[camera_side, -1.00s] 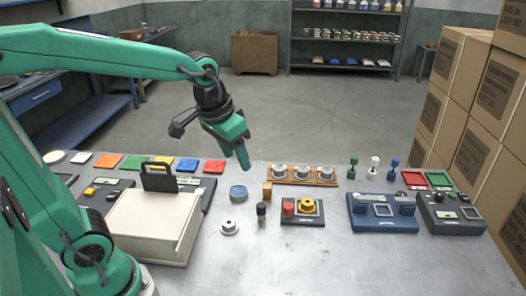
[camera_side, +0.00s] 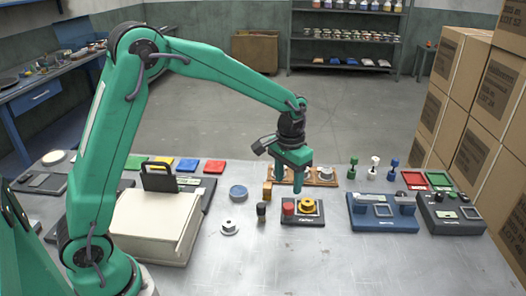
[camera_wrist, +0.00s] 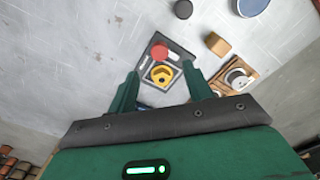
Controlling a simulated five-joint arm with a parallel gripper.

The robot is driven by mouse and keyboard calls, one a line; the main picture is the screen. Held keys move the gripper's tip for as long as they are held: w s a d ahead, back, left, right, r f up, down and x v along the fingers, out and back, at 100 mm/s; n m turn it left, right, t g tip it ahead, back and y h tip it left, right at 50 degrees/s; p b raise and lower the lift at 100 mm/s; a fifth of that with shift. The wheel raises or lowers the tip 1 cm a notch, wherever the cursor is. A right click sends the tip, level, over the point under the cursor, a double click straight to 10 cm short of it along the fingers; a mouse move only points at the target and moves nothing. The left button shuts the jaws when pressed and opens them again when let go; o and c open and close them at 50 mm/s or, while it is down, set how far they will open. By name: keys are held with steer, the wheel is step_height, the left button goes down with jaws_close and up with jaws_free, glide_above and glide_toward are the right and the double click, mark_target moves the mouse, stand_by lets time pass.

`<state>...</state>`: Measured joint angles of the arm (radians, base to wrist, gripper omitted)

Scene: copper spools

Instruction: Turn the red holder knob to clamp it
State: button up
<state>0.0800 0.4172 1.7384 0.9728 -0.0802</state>
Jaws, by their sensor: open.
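The red holder knob (camera_side: 288,207) sits at the left of a small dark holder plate (camera_side: 303,221) on the metal bench. A yellow spool-like part (camera_side: 307,205) stands on the plate to its right. In the wrist view the red knob (camera_wrist: 159,51) lies beyond the yellow part (camera_wrist: 161,74), between the lines of my fingers. My gripper (camera_side: 284,192) is open and empty, pointing down just above and behind the knob in the side view. In the wrist view its two fingers (camera_wrist: 160,82) are spread, with a clear gap between them. It does not visibly touch the knob.
A small black cylinder (camera_side: 261,211), a wooden block (camera_side: 267,191) and a silver spool (camera_side: 229,228) stand to the left. A wooden rack (camera_side: 325,181) with spools is behind my gripper. A blue device (camera_side: 382,217) stands to the right. The front bench is clear.

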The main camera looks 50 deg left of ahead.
mark_target(288, 205)
steer(key=shift+w+d+f, duration=0.1)
steer(key=shift+w+f, duration=0.2)
steer(key=shift+f, duration=0.2)
steer(key=shift+f, duration=0.1)
steer(key=shift+f, duration=3.8)
steer(key=c, duration=1)
steer(key=shift+o, duration=0.2)
